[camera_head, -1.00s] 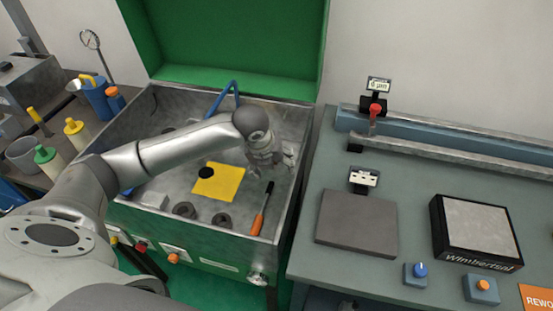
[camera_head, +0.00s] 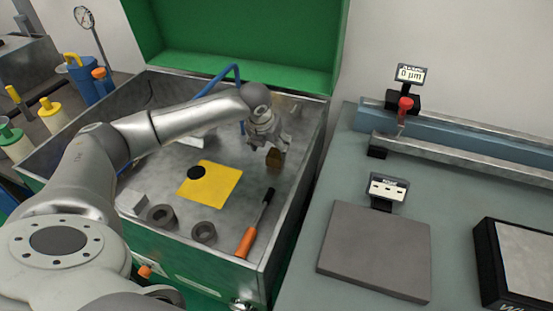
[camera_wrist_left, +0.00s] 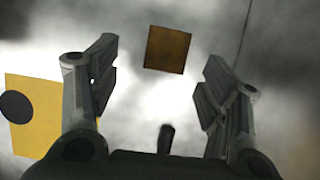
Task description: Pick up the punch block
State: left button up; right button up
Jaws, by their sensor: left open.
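A small brown block (camera_head: 273,158), which I take to be the punch block, is in the grey metal tray of the green box, right of the yellow sheet. My left gripper (camera_head: 266,143) is just above and behind it in the head view, pointing down. In the left wrist view the block (camera_wrist_left: 167,49) shows as a brown square beyond the open, empty fingers (camera_wrist_left: 160,90), toward the top of the gap between them. It is not gripped. My right gripper is not in view.
The yellow sheet (camera_head: 211,187) with a black disc, an orange-handled screwdriver (camera_head: 250,231) and two dark rings (camera_head: 203,232) lie in the tray. The box wall (camera_head: 291,190) rises close on the right. A bench (camera_head: 330,195) with a grey plate (camera_head: 376,250) stands beyond.

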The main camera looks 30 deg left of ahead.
aim_at(276, 153)
pick_arm(q)
jog(key=x, duration=0.6)
jog(key=shift+w+d+f, duration=0.15)
jog(key=shift+w+d, duration=0.2)
jog(key=shift+w, duration=0.05)
grip_shut()
